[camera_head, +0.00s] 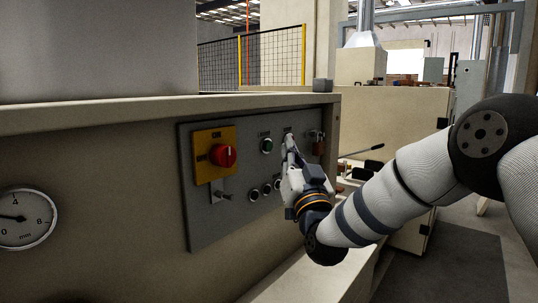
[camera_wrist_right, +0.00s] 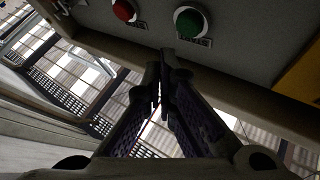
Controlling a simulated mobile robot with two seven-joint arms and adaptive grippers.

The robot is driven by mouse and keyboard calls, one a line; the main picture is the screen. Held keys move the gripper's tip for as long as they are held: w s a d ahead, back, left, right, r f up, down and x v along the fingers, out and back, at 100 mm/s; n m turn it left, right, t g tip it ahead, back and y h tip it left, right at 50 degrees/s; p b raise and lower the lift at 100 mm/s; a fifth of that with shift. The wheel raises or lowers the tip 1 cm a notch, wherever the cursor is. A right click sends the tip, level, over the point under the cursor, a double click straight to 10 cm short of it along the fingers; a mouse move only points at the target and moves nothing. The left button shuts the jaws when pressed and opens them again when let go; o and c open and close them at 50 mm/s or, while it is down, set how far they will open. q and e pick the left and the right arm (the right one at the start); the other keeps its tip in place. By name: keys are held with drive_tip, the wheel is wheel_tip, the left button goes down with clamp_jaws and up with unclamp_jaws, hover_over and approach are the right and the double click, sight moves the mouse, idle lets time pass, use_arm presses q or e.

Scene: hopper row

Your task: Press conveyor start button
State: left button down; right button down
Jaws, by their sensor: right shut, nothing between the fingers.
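A green button (camera_head: 267,145) sits on the grey control panel (camera_head: 205,228). It also shows in the wrist view (camera_wrist_right: 190,22), beside a red button (camera_wrist_right: 123,10). In the wrist view the fingertips (camera_wrist_right: 163,56) appear short of both buttons. Whether they touch the panel is unclear. My left gripper is not in view.
Small round fittings (camera_head: 254,194) sit lower on the panel. A gauge (camera_head: 24,218) is far left.

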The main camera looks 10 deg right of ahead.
sight(268, 146)
drive_tip(key=shift+w+a+r, duration=0.1)
drive_tip(key=shift+w+a, duration=0.45)
drive_tip(key=shift+w, duration=0.15)
idle(1.0)
drive_tip(key=shift+w+a+b, duration=0.25)
drive_tip(key=shift+w+b, duration=0.05)
drive_tip(key=shift+w, duration=0.05)
